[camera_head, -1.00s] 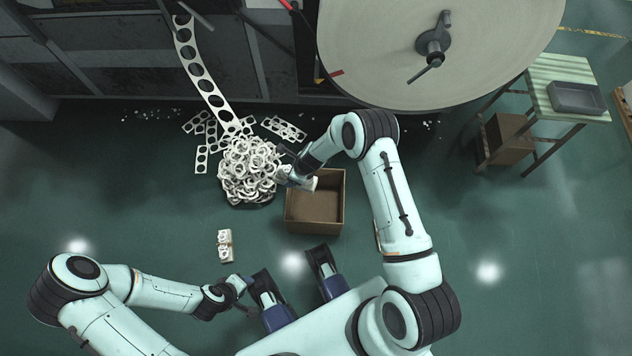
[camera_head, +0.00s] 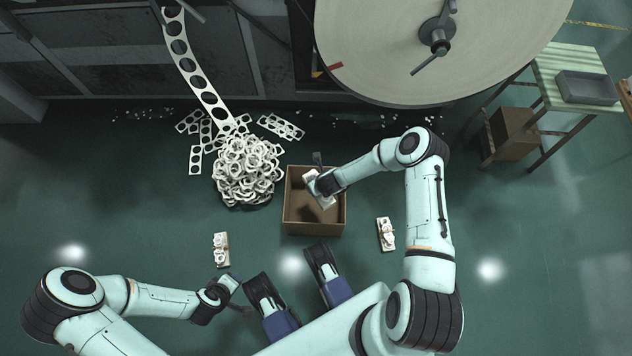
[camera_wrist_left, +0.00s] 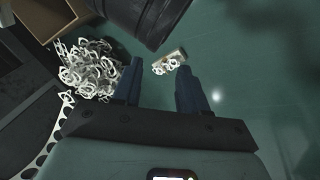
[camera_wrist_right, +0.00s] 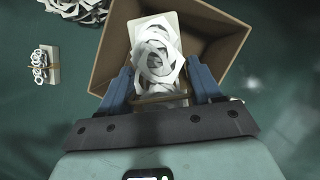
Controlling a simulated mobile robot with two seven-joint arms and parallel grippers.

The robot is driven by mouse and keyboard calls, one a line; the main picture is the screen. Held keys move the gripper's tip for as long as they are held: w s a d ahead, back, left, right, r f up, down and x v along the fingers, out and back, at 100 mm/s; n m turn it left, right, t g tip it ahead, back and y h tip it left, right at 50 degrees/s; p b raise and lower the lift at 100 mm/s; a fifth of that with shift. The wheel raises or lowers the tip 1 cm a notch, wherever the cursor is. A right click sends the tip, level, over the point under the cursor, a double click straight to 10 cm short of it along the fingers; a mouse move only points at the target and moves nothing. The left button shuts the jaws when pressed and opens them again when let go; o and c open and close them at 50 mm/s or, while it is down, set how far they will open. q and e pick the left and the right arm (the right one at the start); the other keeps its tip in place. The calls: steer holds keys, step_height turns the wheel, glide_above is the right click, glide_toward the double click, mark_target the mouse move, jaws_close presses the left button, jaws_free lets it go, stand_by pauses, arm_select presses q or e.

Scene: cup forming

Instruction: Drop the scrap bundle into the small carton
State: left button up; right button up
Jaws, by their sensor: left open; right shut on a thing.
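The small carton (camera_head: 291,212) is an open brown box on the floor at the middle of the head view. My right gripper (camera_head: 318,187) is over its open top, shut on the scrap bundle (camera_head: 327,202), a pale block with white looped scrap on it. In the right wrist view the bundle (camera_wrist_right: 158,50) sits between the fingers (camera_wrist_right: 160,85), with the carton's walls (camera_wrist_right: 115,50) around and below it. How high it hangs is hard to tell. My left gripper (camera_head: 239,296) is open and empty; its spread fingers (camera_wrist_left: 157,82) show in the left wrist view.
A heap of scrap rings (camera_head: 246,170) stands just left of the carton, under a punched strip (camera_head: 200,85). Similar bundles lie on the floor at left (camera_head: 221,250) and right (camera_head: 386,233). A large round disc (camera_head: 390,45) is behind. A striped table (camera_head: 548,65) stands far right.

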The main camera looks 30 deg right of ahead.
step_height(320, 180, down, 2)
steer(key=shift+f+b, duration=0.1)
steer(key=shift+b, duration=0.45)
steer(key=shift+f+b, duration=0.75)
steer(key=shift+f, duration=0.1)
arm_select(q)
steer(key=shift+g, duration=0.4)
steer(key=f, duration=0.1)
steer(key=s+a+f, duration=0.1)
steer(key=f, duration=0.3)
steer(key=shift+s+a, duration=0.35)
arm_select(e)
steer(key=shift+f, duration=0.15)
steer(key=o, duration=1.2)
arm_select(q)
steer(key=shift+r, duration=0.1)
